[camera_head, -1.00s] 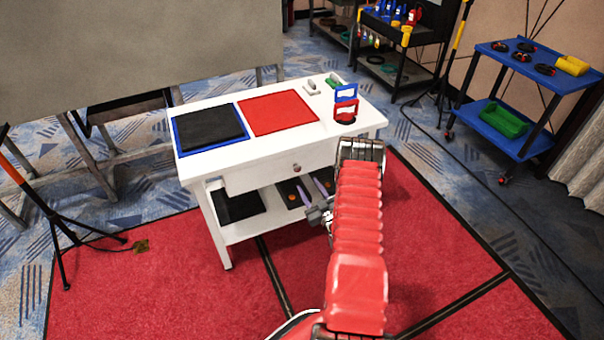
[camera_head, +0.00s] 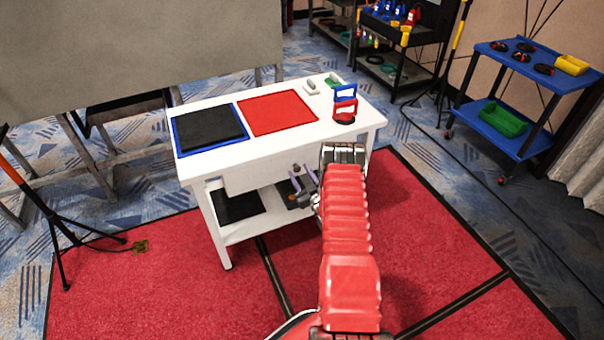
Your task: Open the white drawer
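The white drawer (camera_head: 250,177) is in the front of a white table (camera_head: 222,157), under its top, and looks closed. Its small round knob (camera_head: 297,168) is on the drawer front, partly hard to make out behind my gripper. My gripper (camera_head: 300,173) is in front of the drawer, with its two purple fingers apart. The fingertips appear on either side of the knob in this view. I cannot tell whether they touch it. My red arm hides the right part of the table front.
On the tabletop lie a black pad in a blue frame (camera_head: 178,147), a red panel (camera_head: 300,124) and red and blue handled items (camera_head: 345,105). A lower shelf (camera_head: 245,229) is below the drawer. A tripod (camera_head: 55,225) stands left. A blue cart (camera_head: 510,135) stands right.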

